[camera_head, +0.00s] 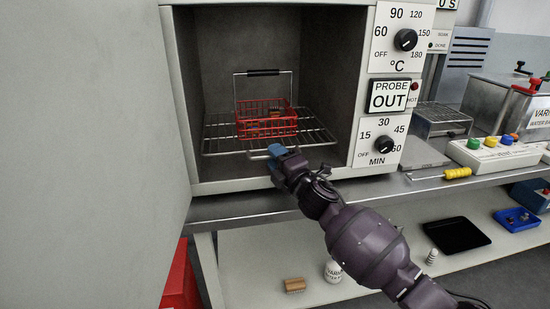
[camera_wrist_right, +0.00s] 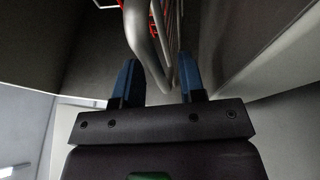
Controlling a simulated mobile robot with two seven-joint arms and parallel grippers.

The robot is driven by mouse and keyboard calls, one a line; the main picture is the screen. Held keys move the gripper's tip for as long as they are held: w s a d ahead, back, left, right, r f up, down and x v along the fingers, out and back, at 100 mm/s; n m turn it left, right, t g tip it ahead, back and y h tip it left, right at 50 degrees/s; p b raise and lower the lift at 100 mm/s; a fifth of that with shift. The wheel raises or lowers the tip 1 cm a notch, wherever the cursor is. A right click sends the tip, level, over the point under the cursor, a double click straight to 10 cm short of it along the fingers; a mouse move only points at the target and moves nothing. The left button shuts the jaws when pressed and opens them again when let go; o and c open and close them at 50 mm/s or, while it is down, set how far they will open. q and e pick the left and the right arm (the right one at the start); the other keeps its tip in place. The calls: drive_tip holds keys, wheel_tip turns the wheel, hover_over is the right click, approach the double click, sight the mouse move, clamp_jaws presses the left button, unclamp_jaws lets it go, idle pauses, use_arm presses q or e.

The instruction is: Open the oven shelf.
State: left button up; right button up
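The oven (camera_head: 235,187) stands open-fronted, and its wire shelf (camera_head: 222,141) lies inside. A red wire basket (camera_head: 267,121) with a tall handle sits on the shelf, and small contents show in it. My right gripper (camera_head: 279,152) is at the shelf's front edge, where its blue fingers partly hide the shelf's front bar. In the right wrist view the bent metal bar (camera_wrist_right: 146,48) runs between the fingers of my right gripper (camera_wrist_right: 158,84). The fingers are apart, with visible gaps beside the bar. My left gripper is not in view.
A large grey panel (camera_head: 85,150), seemingly the open oven door, fills the left side. The control panel (camera_head: 388,95) with two dials and a PROBE OUT sign is right of the opening. A steel counter (camera_head: 440,183) runs below, with a yellow-handled tool (camera_head: 457,173).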

drive_tip(key=shift+w+a+r, duration=0.1)
drive_tip(key=shift+w+a, duration=0.05)
drive_tip(key=shift+w, duration=0.1)
clamp_jaws()
drive_tip(key=shift+s, duration=0.15)
